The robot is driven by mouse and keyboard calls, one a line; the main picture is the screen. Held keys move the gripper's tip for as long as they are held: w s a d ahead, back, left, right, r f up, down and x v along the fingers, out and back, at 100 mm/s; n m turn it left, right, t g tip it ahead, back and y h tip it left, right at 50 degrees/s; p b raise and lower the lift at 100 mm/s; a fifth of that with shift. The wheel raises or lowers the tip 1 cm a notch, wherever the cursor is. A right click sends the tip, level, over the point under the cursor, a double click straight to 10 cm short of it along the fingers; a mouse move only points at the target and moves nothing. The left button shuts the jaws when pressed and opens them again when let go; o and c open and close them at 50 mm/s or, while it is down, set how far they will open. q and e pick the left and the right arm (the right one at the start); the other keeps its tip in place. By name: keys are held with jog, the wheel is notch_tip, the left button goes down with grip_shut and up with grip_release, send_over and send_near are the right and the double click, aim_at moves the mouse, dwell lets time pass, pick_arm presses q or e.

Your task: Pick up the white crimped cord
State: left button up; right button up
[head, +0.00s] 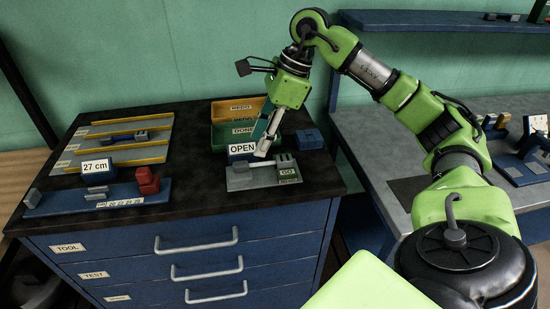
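I cannot make out the white crimped cord; it is too small to tell or hidden. My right gripper (262,151) points down just above a grey test fixture (241,182), close to its blue OPEN sign (242,149). The fixture has a small block and a green GO label (289,174) at its right end. The fingertips look close together, but I cannot tell whether they are shut or hold anything. My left gripper is not in view.
A blue gauge with a red block (147,181) and a 27 cm sign (97,167) stand at left. Behind them is a tray with yellow dividers (124,145). Labelled bins (231,110) and a blue block (309,138) stand behind the fixture. A grey bench (372,150) is at right.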

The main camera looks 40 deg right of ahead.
aim_at(246, 163)
jog(key=x, duration=0.2)
jog(key=p+x, duration=0.1)
jog(key=x, duration=0.1)
jog(key=shift+w+a+f, duration=0.15)
jog(key=shift+w, duration=0.3)
jog(key=x, duration=0.1)
jog(key=p+x, duration=0.1)
jog(key=shift+w+f, duration=0.25)
jog(key=shift+w, duration=0.05)
jog(key=shift+w+a+f, duration=0.1)
jog(key=shift+f, duration=0.4)
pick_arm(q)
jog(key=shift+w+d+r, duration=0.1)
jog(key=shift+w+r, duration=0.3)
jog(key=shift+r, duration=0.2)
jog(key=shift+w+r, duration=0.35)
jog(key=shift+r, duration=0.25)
pick_arm(e)
grip_shut()
